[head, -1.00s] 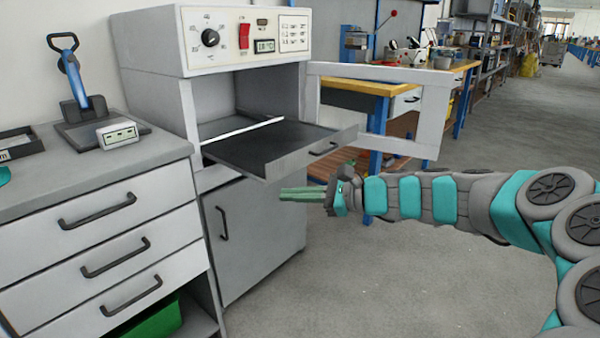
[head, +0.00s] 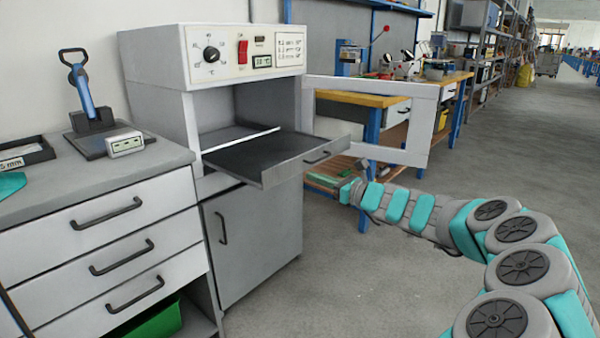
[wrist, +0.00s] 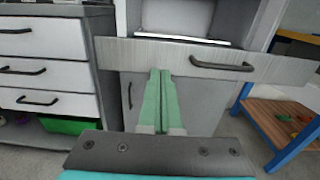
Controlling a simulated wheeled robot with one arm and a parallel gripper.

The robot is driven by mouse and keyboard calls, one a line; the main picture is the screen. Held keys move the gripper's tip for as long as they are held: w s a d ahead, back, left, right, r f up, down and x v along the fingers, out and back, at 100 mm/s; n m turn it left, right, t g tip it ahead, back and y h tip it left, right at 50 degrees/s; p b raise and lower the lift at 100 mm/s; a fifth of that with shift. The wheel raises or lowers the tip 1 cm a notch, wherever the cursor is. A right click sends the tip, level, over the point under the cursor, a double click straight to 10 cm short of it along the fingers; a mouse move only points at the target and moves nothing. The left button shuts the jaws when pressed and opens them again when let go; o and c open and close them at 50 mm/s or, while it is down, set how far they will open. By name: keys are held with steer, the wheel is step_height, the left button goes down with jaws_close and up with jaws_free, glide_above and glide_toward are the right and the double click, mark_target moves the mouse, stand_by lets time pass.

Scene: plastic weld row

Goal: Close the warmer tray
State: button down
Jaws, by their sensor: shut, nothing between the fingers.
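The warmer tray (head: 248,153) is pulled out of the white and grey warmer (head: 155,65), and its front panel with a dark handle (head: 317,157) juts forward. The warmer's framed door (head: 420,130) stands open to the right. My gripper (wrist: 160,72) is shut and empty, its two green fingers side by side. In the wrist view the fingertips overlap the lower edge of the tray's front panel (wrist: 280,68), left of its handle. I cannot tell whether they touch it.
A grey drawer cabinet (head: 100,240) stands on the left with a blue-handled tool (head: 82,90) on top. A closed cupboard door (head: 240,240) is below the tray. A workbench with blue legs (head: 372,130) stands behind the open door. The floor (head: 340,290) in front is clear.

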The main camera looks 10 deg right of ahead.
mark_target(292, 168)
steer(key=x, duration=0.5)
steer(key=shift+f, duration=0.1)
steer(key=shift+w+a, duration=0.3)
steer(key=shift+w, duration=0.1)
